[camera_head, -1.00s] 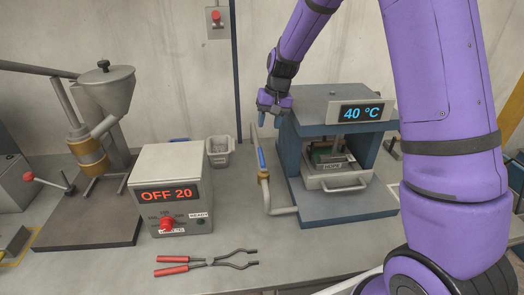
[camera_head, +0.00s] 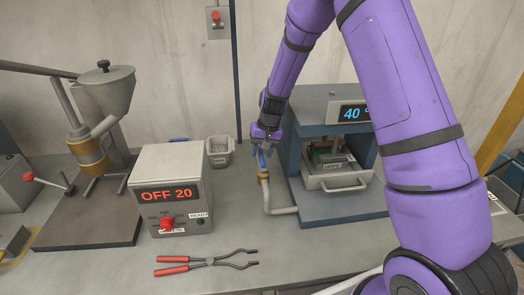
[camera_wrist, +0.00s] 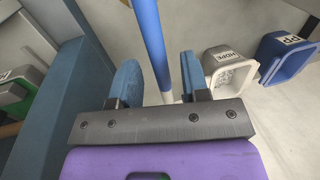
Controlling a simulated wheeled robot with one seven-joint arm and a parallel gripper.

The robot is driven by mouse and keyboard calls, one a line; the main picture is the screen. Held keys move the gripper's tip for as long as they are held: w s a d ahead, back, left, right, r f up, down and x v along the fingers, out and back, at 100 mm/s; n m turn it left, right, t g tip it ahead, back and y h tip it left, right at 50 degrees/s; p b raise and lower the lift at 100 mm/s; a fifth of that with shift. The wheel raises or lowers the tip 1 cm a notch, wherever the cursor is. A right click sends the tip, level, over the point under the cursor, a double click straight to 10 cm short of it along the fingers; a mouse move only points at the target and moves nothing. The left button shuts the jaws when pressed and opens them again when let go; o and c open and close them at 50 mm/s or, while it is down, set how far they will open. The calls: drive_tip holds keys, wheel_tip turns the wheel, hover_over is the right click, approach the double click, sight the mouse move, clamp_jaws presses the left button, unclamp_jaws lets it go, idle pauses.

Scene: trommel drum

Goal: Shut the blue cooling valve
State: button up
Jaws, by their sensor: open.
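The blue cooling valve's lever (camera_head: 261,160) stands upright above a brass valve body (camera_head: 263,177) on the pipe left of the press. My gripper (camera_head: 266,145) is at the lever's upper part in the head view and hides some of it. In the wrist view the blue lever (camera_wrist: 150,40) runs between the two open blue fingers of my gripper (camera_wrist: 158,80), and its pale lower part shows by the palm. The jaws are apart; I cannot tell whether either finger touches the lever.
The blue press (camera_head: 330,210) with a 40 °C display (camera_head: 354,113) stands right of the valve. A grey bin (camera_head: 219,160) is behind left. The control box (camera_head: 170,160) reads OFF 20. Red-handled tongs (camera_head: 207,261) lie in front.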

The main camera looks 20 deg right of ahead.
clamp_jaws()
drive_tip(key=shift+a, duration=0.1)
idle(0.3)
drive_tip(key=s+a+n+g+h, duration=0.1)
drive_tip(key=a+n, duration=0.3)
drive_tip(key=n, duration=0.5)
drive_tip(key=s+a+n+g, duration=0.1)
drive_tip(key=s+a+n, duration=0.2)
drive_tip(key=n, duration=0.6)
drive_tip(key=shift+s+a+g+h, duration=0.3)
drive_tip(key=shift+a+h, duration=0.1)
idle(0.3)
unclamp_jaws()
